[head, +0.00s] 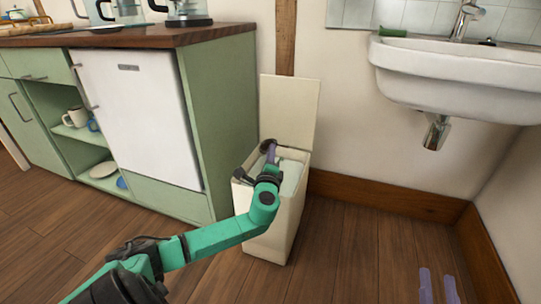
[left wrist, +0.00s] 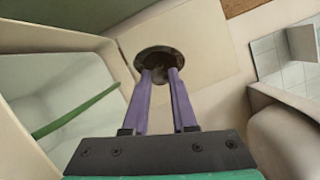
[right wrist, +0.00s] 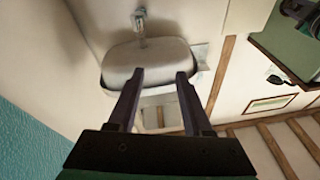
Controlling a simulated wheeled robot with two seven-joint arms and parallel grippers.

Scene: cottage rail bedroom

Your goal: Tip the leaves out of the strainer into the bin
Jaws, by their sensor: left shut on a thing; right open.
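The strainer (left wrist: 153,55) is a small dark, round metal piece with a brownish middle. My left gripper (left wrist: 160,74) is shut on it, and in the head view this gripper (head: 270,156) is over the back of the bin's opening. The strainer shows there as a dark disc (head: 267,144), tilted, its inside hard to make out. I cannot tell leaves in it. The cream bin (head: 275,238) stands on the floor with its lid (head: 290,105) raised; a pale liner shows inside. My right gripper (right wrist: 160,78) is open and empty; its fingers show at the head view's lower right (head: 438,286).
A green cabinet (head: 222,125) with a wooden top (head: 135,37) stands close left of the bin. A white sink (head: 455,85) hangs on the wall at right. A thin green strip (left wrist: 78,112) crosses the bin's inside. The floor right of the bin is clear.

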